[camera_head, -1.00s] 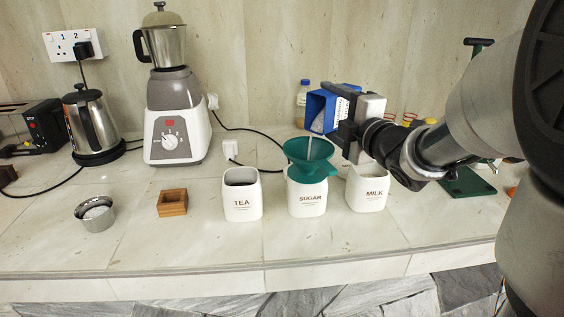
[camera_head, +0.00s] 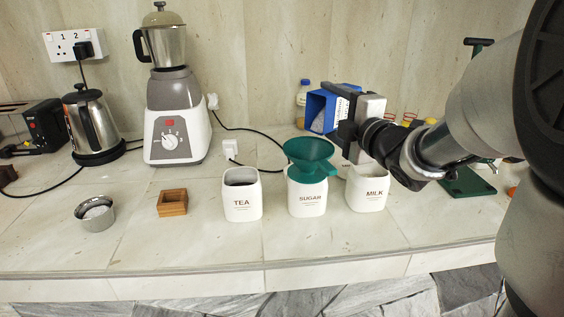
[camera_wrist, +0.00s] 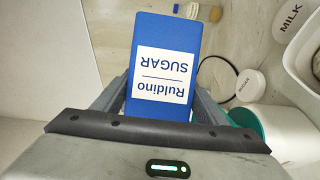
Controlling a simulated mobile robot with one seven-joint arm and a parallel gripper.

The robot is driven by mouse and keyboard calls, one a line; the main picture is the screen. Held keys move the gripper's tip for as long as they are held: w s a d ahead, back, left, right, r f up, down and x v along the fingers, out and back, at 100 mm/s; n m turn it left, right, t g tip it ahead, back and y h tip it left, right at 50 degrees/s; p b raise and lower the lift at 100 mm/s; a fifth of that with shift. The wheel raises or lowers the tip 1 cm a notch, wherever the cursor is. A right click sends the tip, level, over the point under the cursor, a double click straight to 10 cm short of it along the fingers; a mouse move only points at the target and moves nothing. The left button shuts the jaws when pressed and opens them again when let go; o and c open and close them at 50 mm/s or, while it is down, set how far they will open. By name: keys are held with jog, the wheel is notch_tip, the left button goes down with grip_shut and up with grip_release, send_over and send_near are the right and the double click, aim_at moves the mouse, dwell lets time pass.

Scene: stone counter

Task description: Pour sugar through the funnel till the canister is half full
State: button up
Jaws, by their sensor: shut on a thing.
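My gripper (camera_head: 348,130) is shut on a blue sugar box (camera_head: 322,110), held tilted up and behind the funnel. The box's label, "Ruldino SUGAR", reads upside down between the fingers in the wrist view (camera_wrist: 162,75). The green funnel (camera_head: 309,153) sits in the mouth of the white canister lettered SUGAR (camera_head: 307,198); a sliver of the funnel also shows in the wrist view (camera_wrist: 247,121). No falling sugar is visible now. The sugar level inside the canister is hidden by its walls and the funnel.
The TEA canister (camera_head: 242,204) stands left of the SUGAR one, the MILK canister (camera_head: 367,195) close on its right. A wooden box (camera_head: 172,203) and a metal bowl (camera_head: 96,219) lie further left. A blender (camera_head: 172,100) and kettle (camera_head: 92,125) stand behind. The counter front is clear.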

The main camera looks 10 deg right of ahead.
jog(key=shift+s+a+r+n+t, duration=0.25)
jog(key=shift+r+n+t, duration=0.2)
jog(key=shift+n, duration=0.45)
dwell(7.1)
